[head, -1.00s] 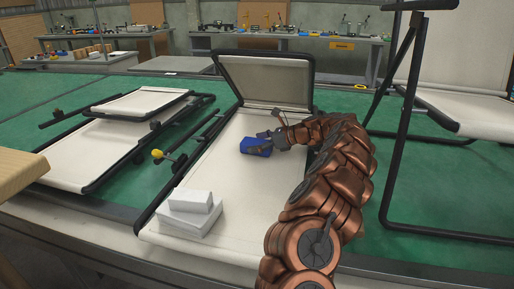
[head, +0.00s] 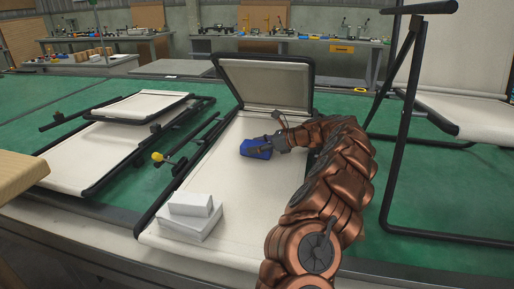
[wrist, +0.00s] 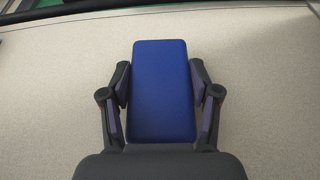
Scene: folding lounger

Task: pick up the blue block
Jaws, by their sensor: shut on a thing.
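The blue block (head: 256,150) lies on the cream fabric of the middle lounger (head: 245,190), in front of its raised backrest. In the wrist view the block (wrist: 163,85) stands between the two fingers of my gripper (wrist: 162,95), which press on its left and right sides. My gripper (head: 274,144) reaches the block from the right in the head view and is shut on it. I cannot tell whether the block is clear of the fabric.
White blocks (head: 190,217) are stacked at the lounger's front left. A folded lounger (head: 100,150) lies to the left on the green surface. A black-framed lounger (head: 400,140) stands at the right. A yellow knob (head: 157,157) sticks out beside the middle lounger.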

